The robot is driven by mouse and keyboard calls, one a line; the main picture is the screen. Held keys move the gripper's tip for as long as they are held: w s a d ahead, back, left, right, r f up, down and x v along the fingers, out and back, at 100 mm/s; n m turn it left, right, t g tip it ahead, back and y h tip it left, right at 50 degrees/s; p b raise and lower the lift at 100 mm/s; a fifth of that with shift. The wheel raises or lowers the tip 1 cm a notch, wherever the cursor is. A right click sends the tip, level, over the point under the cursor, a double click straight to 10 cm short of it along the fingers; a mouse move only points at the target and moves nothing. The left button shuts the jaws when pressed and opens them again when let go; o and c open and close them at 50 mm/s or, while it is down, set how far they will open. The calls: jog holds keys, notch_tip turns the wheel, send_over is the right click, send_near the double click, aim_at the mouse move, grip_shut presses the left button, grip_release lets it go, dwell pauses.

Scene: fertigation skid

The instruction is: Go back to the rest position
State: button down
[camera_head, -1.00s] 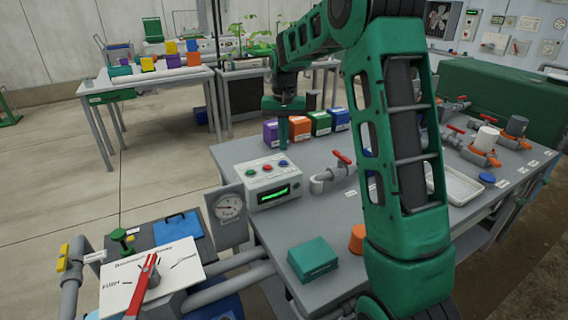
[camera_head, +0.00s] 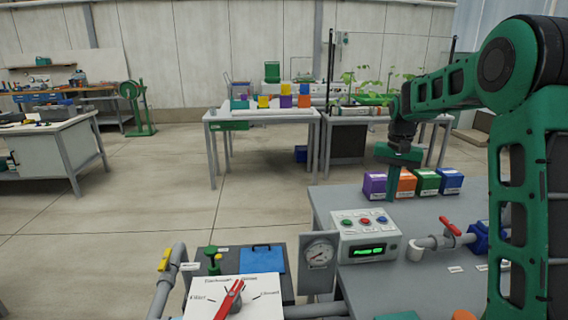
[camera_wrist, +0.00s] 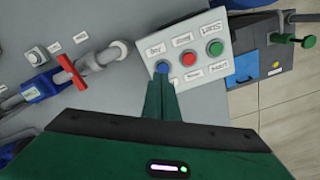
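My gripper (camera_head: 390,198) points down above the skid table, near the back edge of the white control box (camera_head: 350,246). In the wrist view its two green fingers (camera_wrist: 163,82) lie together, shut, with nothing seen between them. Their tips overlap the picture just below the blue button (camera_wrist: 162,67); I cannot tell whether they touch it. The red button (camera_wrist: 189,59) and green button (camera_wrist: 215,48) are uncovered. The box's display (camera_head: 368,250) is lit green. My arm is bent, reaching out from the right of the head view.
Purple, orange, green and blue boxes stand behind the gripper, the purple box (camera_head: 374,186) closest. A red-handled valve (camera_head: 450,227) is right of the control box. A gauge (camera_head: 319,254) and a red-lever panel (camera_head: 250,290) are at front left. Open floor (camera_head: 150,210) lies left.

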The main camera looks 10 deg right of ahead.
jog(key=s+d+r, duration=0.1)
jog(key=s, duration=1.4)
jog(key=s+d+r, duration=0.1)
jog(key=s+d, duration=0.1)
jog(key=s, duration=1.3)
jog(key=s+a+f, duration=0.2)
jog(key=s+f, duration=0.2)
jog(key=s, duration=0.7)
jog(key=shift+s+a, duration=0.15)
jog(key=shift+s, duration=0.2)
jog(key=shift+w+f, duration=0.25)
jog(key=shift+w, duration=0.4)
jog(key=c, duration=2.4)
grip_release()
jog(key=shift+c, duration=0.2)
